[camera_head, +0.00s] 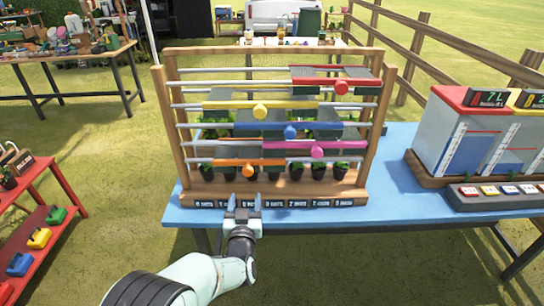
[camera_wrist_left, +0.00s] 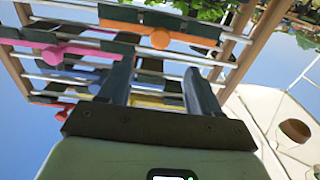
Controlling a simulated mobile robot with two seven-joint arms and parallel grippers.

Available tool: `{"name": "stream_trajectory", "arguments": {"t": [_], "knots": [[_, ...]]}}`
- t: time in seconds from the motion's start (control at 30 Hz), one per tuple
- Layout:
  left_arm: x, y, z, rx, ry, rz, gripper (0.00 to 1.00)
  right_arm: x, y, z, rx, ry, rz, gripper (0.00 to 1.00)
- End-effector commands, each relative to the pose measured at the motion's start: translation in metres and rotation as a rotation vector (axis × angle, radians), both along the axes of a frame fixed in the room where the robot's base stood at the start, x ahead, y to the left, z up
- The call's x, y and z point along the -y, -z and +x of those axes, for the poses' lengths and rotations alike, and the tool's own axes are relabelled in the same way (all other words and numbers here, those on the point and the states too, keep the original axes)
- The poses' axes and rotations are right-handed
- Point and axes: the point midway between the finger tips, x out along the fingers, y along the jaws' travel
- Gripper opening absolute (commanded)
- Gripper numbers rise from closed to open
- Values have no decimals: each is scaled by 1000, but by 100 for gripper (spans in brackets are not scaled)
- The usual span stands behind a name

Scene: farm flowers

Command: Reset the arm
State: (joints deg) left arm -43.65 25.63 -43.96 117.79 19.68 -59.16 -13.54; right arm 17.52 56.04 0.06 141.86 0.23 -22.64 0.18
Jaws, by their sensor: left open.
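My left gripper (camera_head: 244,204) is open and empty in front of the lower front edge of a wooden rack (camera_head: 178,200) on the blue table. In the left wrist view its two dark fingers (camera_wrist_left: 157,92) are apart, with the rack's rods behind them. The rack carries sliding coloured bars: red (camera_head: 341,87), yellow (camera_head: 260,112), blue (camera_head: 290,131), magenta (camera_head: 317,151) and orange (camera_head: 248,170). The orange knob (camera_wrist_left: 160,38) also shows in the left wrist view. Small potted plants stand behind the bars, partly hidden. My right gripper is out of view.
The blue table (camera_head: 400,190) has some bare room right of the rack. A red shelf (camera_head: 40,225) is at left. Grass lies between.

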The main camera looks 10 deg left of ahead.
Motion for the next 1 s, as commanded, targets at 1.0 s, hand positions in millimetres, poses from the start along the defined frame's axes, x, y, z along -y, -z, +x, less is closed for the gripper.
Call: {"name": "stream_trajectory", "arguments": {"t": [1.0], "knots": [[76,348,-364,-1535,140,-666,64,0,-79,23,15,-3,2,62]]}}
